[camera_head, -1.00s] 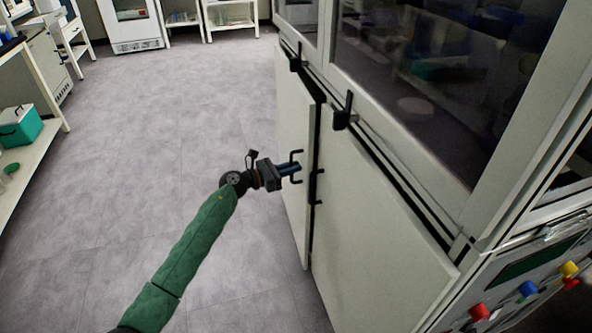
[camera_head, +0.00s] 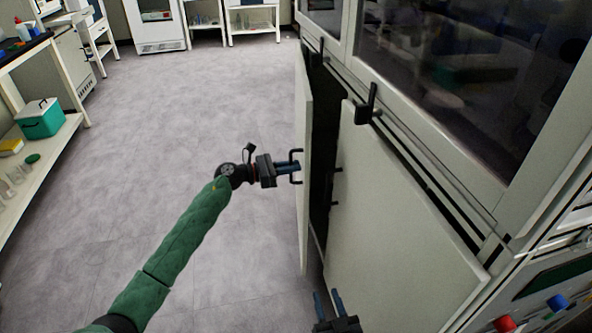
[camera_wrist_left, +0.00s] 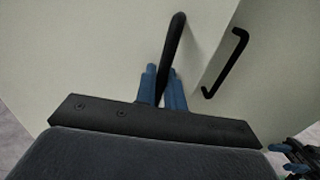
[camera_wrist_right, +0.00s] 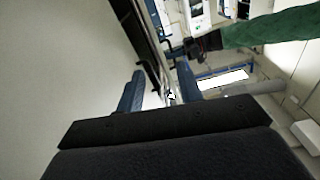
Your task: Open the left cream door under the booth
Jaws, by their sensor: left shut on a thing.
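The left cream door (camera_head: 303,150) under the booth stands ajar, with a dark gap between it and the right cream door (camera_head: 400,225). My left gripper (camera_head: 292,167) is shut on the left door's black handle (camera_head: 297,152). In the left wrist view this handle (camera_wrist_left: 177,45) passes between the blue fingers. The right door's handle (camera_head: 334,186) is free, and it shows in the left wrist view (camera_wrist_left: 228,62). My right gripper (camera_head: 328,303) is open and empty, low in front of the right door. The cabinet's inside is too dark to make out.
The glazed booth (camera_head: 440,80) rises above the doors, with black latches (camera_head: 366,104) on its lower frame. Coloured knobs (camera_head: 504,323) sit at the lower right. A shelf with a green box (camera_head: 40,118) stands at the left. The grey floor left of the doors is clear.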

